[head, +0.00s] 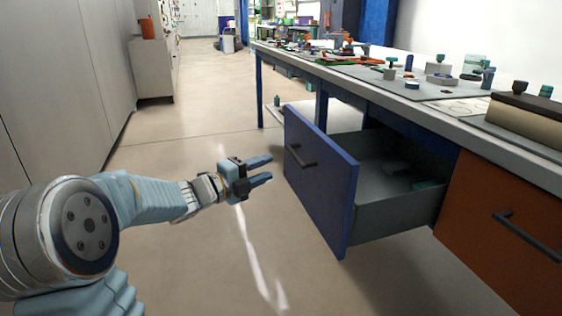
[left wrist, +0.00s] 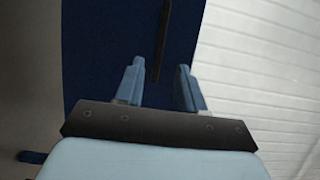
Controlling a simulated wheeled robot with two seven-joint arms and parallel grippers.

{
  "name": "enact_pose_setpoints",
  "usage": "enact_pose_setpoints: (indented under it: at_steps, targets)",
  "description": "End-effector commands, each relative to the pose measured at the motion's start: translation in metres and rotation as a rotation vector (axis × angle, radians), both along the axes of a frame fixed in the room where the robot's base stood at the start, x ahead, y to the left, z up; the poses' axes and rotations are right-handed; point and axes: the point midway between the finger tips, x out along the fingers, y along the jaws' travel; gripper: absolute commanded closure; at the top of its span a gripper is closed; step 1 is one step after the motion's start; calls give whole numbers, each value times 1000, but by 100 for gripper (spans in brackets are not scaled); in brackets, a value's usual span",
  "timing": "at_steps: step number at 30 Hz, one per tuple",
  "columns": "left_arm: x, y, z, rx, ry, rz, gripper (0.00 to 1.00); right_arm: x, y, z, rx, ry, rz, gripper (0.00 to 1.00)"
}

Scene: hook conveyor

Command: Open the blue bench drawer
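The blue bench drawer (head: 318,188) is pulled well out from the bench, and its grey inside shows, with a small green item (head: 425,186) in it. Its dark bar handle (head: 301,155) is on the blue front. My left gripper (head: 266,170) is to the left of the drawer front, apart from it, with its two blue fingers spread and nothing between them. In the left wrist view the open fingers (left wrist: 158,88) point at the blue front, and the dark handle (left wrist: 162,40) lies ahead of them. My right gripper is not in view.
The bench top (head: 420,90) carries several small parts and a brown-topped block (head: 530,110) at the right. An orange drawer (head: 500,230) with a dark handle is shut beside the blue one. Grey cabinets (head: 60,80) line the left. The floor between is clear.

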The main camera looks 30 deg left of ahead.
Motion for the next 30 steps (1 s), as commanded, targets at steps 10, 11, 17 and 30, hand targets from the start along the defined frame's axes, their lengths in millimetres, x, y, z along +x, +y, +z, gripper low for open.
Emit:
enact_pose_setpoints:
  at_steps: [10,11,17,30]
  targets:
    - [-28,8,0,0,1,-1,62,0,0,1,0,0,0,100]
    - [-28,8,0,0,1,-1,62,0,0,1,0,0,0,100]
    - [-28,8,0,0,0,-1,62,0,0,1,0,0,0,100]
    - [7,-4,-43,-300,114,41,62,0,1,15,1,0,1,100]
